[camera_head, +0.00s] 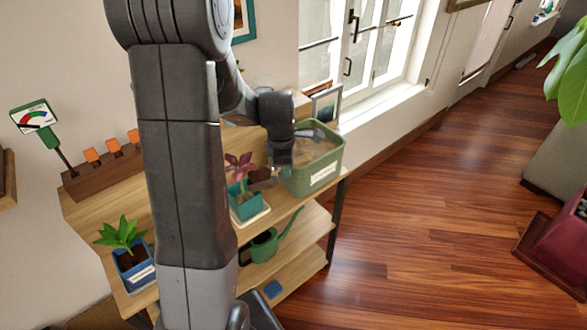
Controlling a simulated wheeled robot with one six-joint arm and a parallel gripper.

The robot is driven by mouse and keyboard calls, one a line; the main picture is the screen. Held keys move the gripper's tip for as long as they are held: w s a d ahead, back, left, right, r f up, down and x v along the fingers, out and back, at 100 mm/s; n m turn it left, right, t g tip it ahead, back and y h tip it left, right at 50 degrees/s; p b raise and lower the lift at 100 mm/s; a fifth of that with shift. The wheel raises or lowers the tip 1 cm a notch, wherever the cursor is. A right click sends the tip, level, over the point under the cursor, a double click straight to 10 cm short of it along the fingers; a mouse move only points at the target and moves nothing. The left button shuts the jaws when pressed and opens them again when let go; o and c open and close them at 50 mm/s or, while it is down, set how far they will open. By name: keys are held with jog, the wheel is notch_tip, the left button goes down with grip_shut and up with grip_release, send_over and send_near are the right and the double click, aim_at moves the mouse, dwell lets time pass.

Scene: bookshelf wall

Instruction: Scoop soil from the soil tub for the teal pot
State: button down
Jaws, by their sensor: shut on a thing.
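The soil tub (322,175) is a green box with a white label at the right end of the shelf top, with brown soil (318,150) inside. My gripper (281,168) is at the tub's left side, pointing down. It is shut on what seems to be a scoop, mostly hidden by the gripper. A grey-blue part (310,134) shows over the soil; I cannot tell whether it touches the soil.
A blue pot (138,274) with a green plant stands at the left front. A green meter (34,115) and a wooden rack with orange tags (108,166) are at the back left. A green watering can (264,246) is on the shelf below. A picture frame (326,104) stands behind the tub.

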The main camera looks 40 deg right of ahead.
aim_at(301, 157)
jog(key=shift+w+a+r+g+h+b, duration=1.2)
jog(key=shift+a+r+h+b, duration=0.15)
jog(key=shift+b, duration=0.8)
jog(key=shift+w+a+r+n+g+h, duration=0.15)
jog(key=shift+w+a+r+g+h, duration=0.6)
jog(key=shift+w+a+h, duration=0.15)
jog(key=shift+w+a+r+n+g+h, duration=0.15)
jog(key=shift+w+a+r+g+h, duration=0.45)
jog(key=shift+w+a+g+h, duration=0.2)
jog(key=shift+s+d, duration=0.1)
jog(key=s+d+f+t+y+p, duration=0.1)
jog(key=s+d+y+p, duration=0.1)
jog(key=d, duration=0.1)
jog(key=s+d+f+t+y+p, duration=0.1)
jog(key=s+d+t+y, duration=0.1)
jog(key=s+d, duration=0.1)
jog(key=s+d+f+t+y+p, duration=0.1)
jog(key=s+d+t+y+p, duration=0.1)
jog(key=s, duration=0.1)
jog(key=shift+s+d+f+m+p, duration=0.2)
jog(key=shift+d+f+m+p, duration=0.15)
jog(key=shift+d+m, duration=0.05)
jog(key=s+d+t, duration=0.1)
jog(key=s+d+f+y, duration=0.1)
jog(key=s+d+t+y+b, duration=0.1)
jog(key=shift+s+d+f+t, duration=0.1)
jog(key=shift+d+f+t, duration=0.15)
jog(key=shift+t, duration=0.1)
